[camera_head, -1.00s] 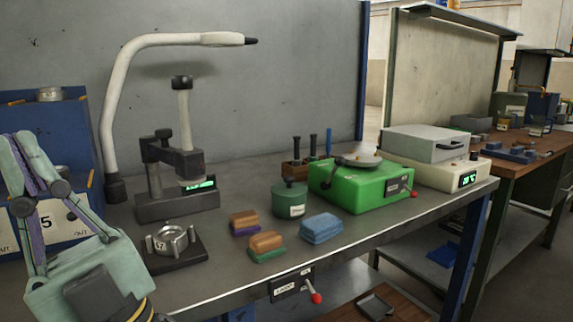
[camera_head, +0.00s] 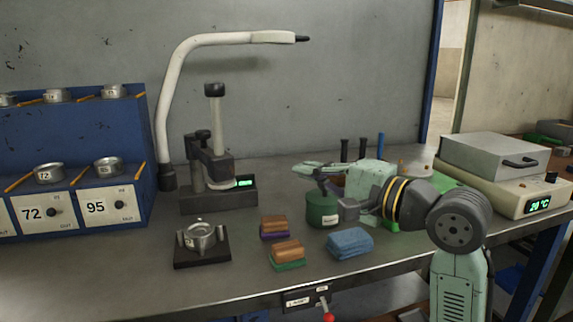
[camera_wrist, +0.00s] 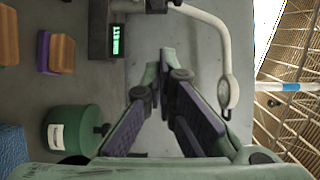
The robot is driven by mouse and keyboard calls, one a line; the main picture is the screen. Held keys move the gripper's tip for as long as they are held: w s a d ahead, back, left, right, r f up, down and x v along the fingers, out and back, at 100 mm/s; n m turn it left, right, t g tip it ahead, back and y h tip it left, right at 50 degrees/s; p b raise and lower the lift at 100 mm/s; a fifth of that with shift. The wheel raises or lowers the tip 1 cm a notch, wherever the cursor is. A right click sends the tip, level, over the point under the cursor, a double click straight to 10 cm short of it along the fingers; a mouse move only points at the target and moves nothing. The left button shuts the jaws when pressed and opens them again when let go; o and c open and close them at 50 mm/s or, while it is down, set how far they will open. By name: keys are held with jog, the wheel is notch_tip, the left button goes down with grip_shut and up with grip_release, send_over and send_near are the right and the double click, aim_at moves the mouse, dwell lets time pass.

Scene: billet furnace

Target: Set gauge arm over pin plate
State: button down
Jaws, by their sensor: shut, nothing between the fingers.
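The gauge stand has a dark base (camera_head: 215,199) with a green readout, and stands toward the back of the bench. Its gauge arm (camera_head: 210,160) carries a pale upright column with a black knob on top. The pin plate (camera_head: 203,250) is a black square with upright pins around a metal cup (camera_head: 200,236), in front of the stand and apart from it. The gauge arm sits behind the plate. My gripper (camera_head: 305,168) points left above the green pot, right of the gauge stand. It is shut and empty; its fingers (camera_wrist: 172,75) meet in the wrist view.
A green lidded pot (camera_head: 322,211), brown-topped brushes (camera_head: 287,250) and a blue sponge block (camera_head: 350,242) lie right of the plate. A white lamp arm (camera_head: 160,120) curves over the stand. A blue rack (camera_head: 60,125) stands left. Bench in front of the rack is clear.

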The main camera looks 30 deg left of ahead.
jog(key=s+a+p, duration=0.2)
jog(key=a, duration=0.8)
jog(key=shift+a, duration=0.3)
jog(key=shift+s, duration=0.2)
